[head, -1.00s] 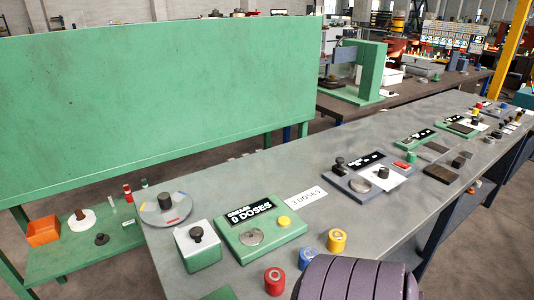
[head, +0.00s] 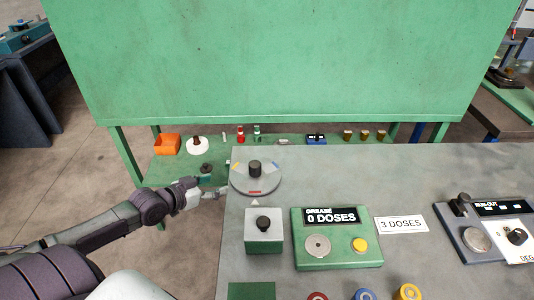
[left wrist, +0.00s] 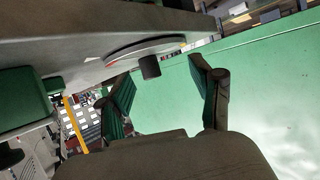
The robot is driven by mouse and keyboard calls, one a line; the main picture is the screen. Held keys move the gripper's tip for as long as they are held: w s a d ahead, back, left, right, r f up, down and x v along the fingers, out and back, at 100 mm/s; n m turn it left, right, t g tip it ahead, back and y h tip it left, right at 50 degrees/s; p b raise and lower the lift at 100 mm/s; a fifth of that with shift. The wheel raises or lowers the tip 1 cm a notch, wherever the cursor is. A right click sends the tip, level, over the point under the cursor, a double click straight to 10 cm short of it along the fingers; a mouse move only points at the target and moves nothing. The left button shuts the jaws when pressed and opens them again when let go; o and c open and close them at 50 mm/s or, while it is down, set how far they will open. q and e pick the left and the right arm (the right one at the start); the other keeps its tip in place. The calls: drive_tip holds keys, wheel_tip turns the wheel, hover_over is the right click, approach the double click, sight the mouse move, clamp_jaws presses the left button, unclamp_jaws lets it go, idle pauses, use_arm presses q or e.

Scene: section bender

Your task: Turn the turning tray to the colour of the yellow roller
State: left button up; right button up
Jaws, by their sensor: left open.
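The turning tray (head: 240,183) is a grey disc at the table's far left corner, with a dark knob (head: 255,167) standing up at its middle. It bears a yellow mark at the left, a blue mark at the right and a red mark in front, facing a pale triangle (head: 254,202) on the table. The yellow roller (head: 408,292) is at the bottom edge, partly cut off. My left gripper (head: 217,187) is open and empty, just left of the tray. The left wrist view shows the knob (left wrist: 150,66) between and beyond its spread fingers (left wrist: 163,92). My right gripper is out of view.
A grey-green box (head: 264,242) with a black knob stands in front of the tray. Right of it is the green grease panel (head: 338,251) reading 0 DOSES. Red (head: 317,296) and blue (head: 365,294) rollers sit by the yellow one. A green shelf (head: 170,173) lies behind.

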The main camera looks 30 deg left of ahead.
sight(250, 168)
use_arm(q)
drive_tip(key=shift+m+h, duration=0.4)
drive_tip(key=shift+h, duration=0.2)
drive_tip(key=d+r, duration=0.1)
drive_tip(key=w+d+r, duration=0.2)
drive_tip(key=r, duration=0.1)
drive_tip(key=x, duration=1.3)
drive_tip(key=shift+w, duration=0.15)
clamp_jaws()
